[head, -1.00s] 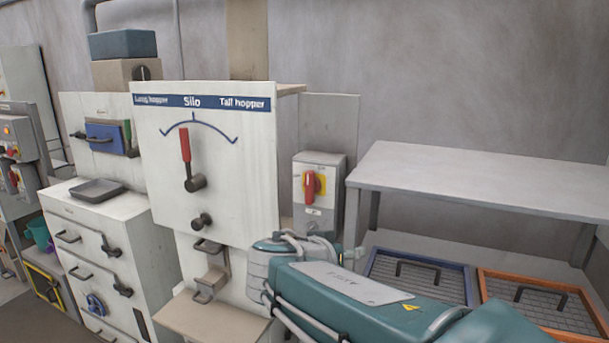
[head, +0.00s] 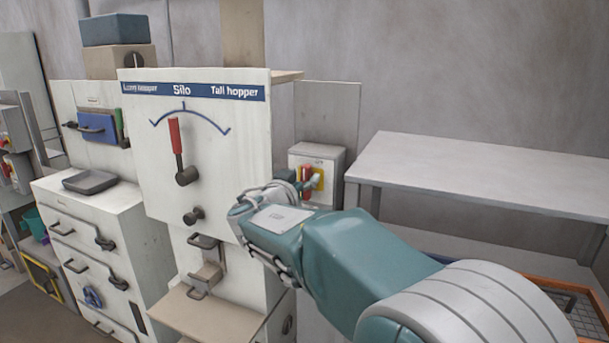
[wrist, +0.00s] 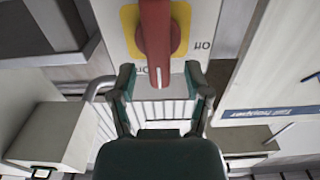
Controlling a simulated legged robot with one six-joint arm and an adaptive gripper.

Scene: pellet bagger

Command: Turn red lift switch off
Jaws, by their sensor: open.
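The red lift switch (head: 307,178) is a red rotary handle on a yellow plate on a grey box (head: 326,160), right of the silo panel. In the wrist view the red handle (wrist: 156,40) points along the picture's vertical, with its end just ahead of the fingertips. Lettering beside it appears upside down and reads "Off". My gripper (wrist: 160,82) is open, its two dark green fingers spread to either side below the handle's end. In the head view my wrist hides the lower part of the box.
The silo panel (head: 230,130) with its red-handled lever (head: 176,140) stands close left of my arm. A grey table (head: 480,185) stands to the right, with an orange-framed tray (head: 590,290) below. White drawers (head: 90,240) stand further left.

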